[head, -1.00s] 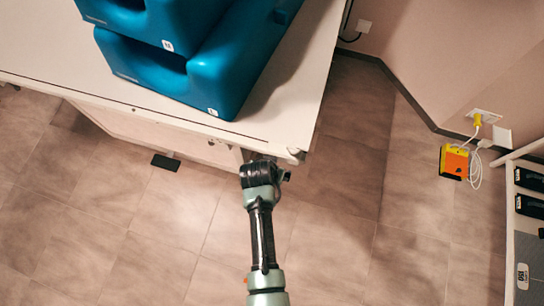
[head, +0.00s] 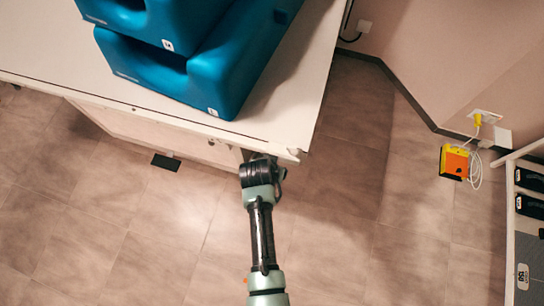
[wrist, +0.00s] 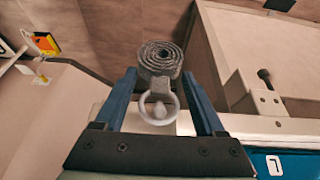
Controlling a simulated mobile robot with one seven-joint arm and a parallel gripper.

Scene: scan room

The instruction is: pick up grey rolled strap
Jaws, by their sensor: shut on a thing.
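The grey rolled strap (wrist: 160,54) shows in the wrist view as a tight spiral roll with a pale metal ring (wrist: 158,120) hanging on its near side. My gripper (wrist: 159,75) has its two blue fingers on either side of the roll and is shut on it at the fingertips. In the head view my arm reaches to the front right corner of the white table, and the gripper and the strap are hidden there.
The white table (head: 52,62) carries teal foam blocks (head: 205,75). Its edge and a metal fitting (wrist: 262,98) are close right of the gripper in the wrist view. An orange box (head: 454,162) with cables is by the wall. The floor between is clear.

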